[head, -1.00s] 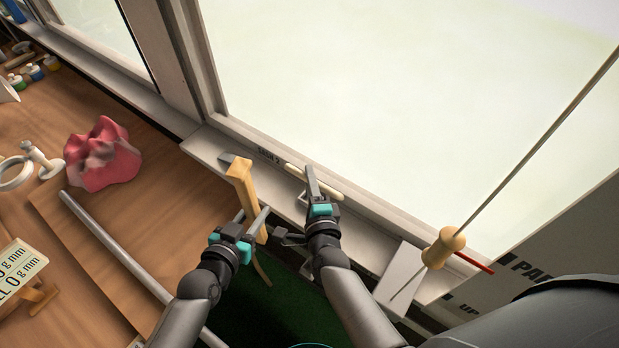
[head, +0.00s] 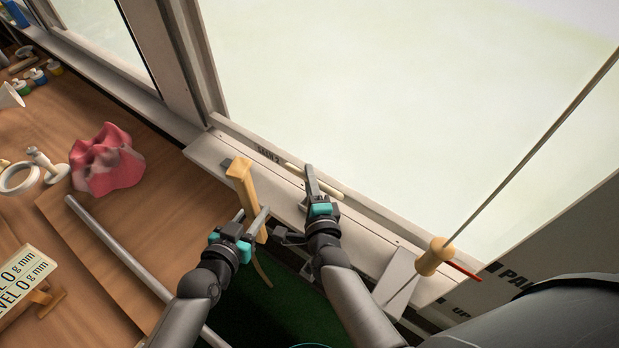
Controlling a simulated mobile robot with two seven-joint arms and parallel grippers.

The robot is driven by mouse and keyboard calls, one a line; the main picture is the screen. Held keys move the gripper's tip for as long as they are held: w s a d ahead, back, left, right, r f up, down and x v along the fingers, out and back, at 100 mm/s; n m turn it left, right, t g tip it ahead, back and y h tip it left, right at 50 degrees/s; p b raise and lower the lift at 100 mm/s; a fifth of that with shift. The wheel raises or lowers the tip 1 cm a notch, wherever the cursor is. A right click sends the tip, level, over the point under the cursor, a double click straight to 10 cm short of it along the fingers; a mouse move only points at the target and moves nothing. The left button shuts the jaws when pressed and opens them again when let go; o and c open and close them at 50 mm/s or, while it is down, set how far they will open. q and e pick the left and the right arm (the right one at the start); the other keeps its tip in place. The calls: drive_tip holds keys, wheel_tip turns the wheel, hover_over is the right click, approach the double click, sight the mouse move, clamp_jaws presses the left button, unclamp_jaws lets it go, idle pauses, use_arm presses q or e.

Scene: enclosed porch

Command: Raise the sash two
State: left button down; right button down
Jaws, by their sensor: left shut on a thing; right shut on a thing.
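The sash (head: 258,140), marked "SASH 2" on its pale bottom rail, holds the big bright pane at upper right. A cream lift bar (head: 330,189) lies along that rail. My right gripper (head: 312,184) is shut at the bar; its fingers hide the bar's middle and the exact grip. My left gripper (head: 252,214) is shut on a tan wooden piece (head: 241,175) with a grey part at its top. The piece stands upright over the white sill (head: 208,151), left of the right gripper. Whether it touches the sill cannot be told.
A wooden knob (head: 435,256) on a taut cord and a red stick (head: 461,271) are at right. On the wooden bench (head: 108,223) at left lie a pink lump (head: 105,163) and a grey rod (head: 123,249). A printed panel (head: 560,262) stands at lower right.

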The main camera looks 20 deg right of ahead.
wheel_tip(320, 180, up, 7)
drive_tip(key=p, duration=0.5)
drive_tip(key=shift+r, duration=0.1)
drive_tip(key=c, duration=0.8)
unclamp_jaws()
drive_tip(key=shift+o, duration=0.2)
drive_tip(key=shift+f, duration=0.2)
drive_tip(key=shift+s, duration=0.5)
drive_tip(key=s+a+r, duration=0.1)
drive_tip(key=s, duration=0.9)
drive_tip(key=shift+s+a+r, duration=0.2)
drive_tip(key=shift+s+r, duration=0.15)
drive_tip(key=shift+s, duration=0.05)
